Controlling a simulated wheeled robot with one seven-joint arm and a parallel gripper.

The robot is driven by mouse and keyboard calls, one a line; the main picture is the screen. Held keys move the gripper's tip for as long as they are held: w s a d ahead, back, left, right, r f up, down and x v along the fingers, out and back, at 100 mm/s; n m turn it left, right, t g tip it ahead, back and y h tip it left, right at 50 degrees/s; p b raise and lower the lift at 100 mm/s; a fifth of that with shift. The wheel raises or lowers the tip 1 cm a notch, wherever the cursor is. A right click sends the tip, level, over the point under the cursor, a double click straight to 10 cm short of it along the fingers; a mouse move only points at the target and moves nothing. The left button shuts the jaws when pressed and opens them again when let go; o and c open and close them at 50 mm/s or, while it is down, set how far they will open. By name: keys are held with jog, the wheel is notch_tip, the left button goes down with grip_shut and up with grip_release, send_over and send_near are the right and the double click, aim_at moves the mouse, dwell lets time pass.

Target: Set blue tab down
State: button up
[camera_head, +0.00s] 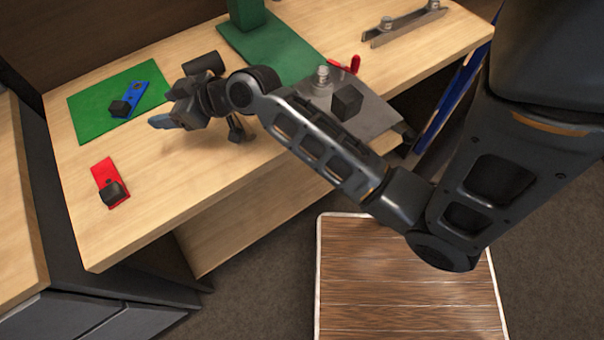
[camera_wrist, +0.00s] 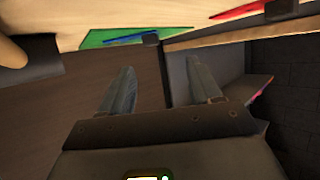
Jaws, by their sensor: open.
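The blue tab (camera_head: 134,97) lies on the green mat (camera_head: 88,112) at the left of the table, with a small black block (camera_head: 119,109) at its lower end. The blue tab also shows in the wrist view (camera_wrist: 130,40), on the edge of the green mat (camera_wrist: 97,37). My gripper (camera_head: 160,122) is right of the mat, near the blue tab and apart from it. In the wrist view the two fingers (camera_wrist: 163,88) are spread with nothing between them.
A red tab (camera_head: 104,173) with a black block (camera_head: 112,193) lies on the wooden table (camera_head: 190,185) nearer the front. A grey metal plate (camera_head: 375,122) with a dark cube (camera_head: 347,102) sits to the right. A green stand (camera_head: 270,45) is at the back. The table front between is clear.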

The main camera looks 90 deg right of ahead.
jog(key=shift+h, duration=0.3)
jog(key=s+a+f, duration=0.1)
jog(key=s+a, duration=0.1)
jog(key=s+a+f, duration=0.1)
jog(key=s+a, duration=0.1)
jog(key=s, duration=0.1)
jog(key=s+a+f, duration=0.1)
jog(key=s+a, duration=0.2)
jog(key=shift+s, duration=0.1)
jog(key=s+a, duration=0.2)
jog(key=s, duration=0.1)
jog(key=s+a, duration=0.2)
jog(key=shift+s+r, duration=0.15)
jog(key=shift+r, duration=0.15)
jog(key=s+a+r+n+t+y, duration=0.1)
jog(key=s+a+r, duration=0.3)
jog(key=s, duration=0.3)
jog(key=s+a+r+y, duration=0.1)
jog(key=s+a+r, duration=0.4)
jog(key=s, duration=0.2)
jog(key=shift+s+r+n+t+y, duration=0.15)
jog(key=shift+r+n+t+y, duration=0.2)
jog(key=shift+n+t+y, duration=0.05)
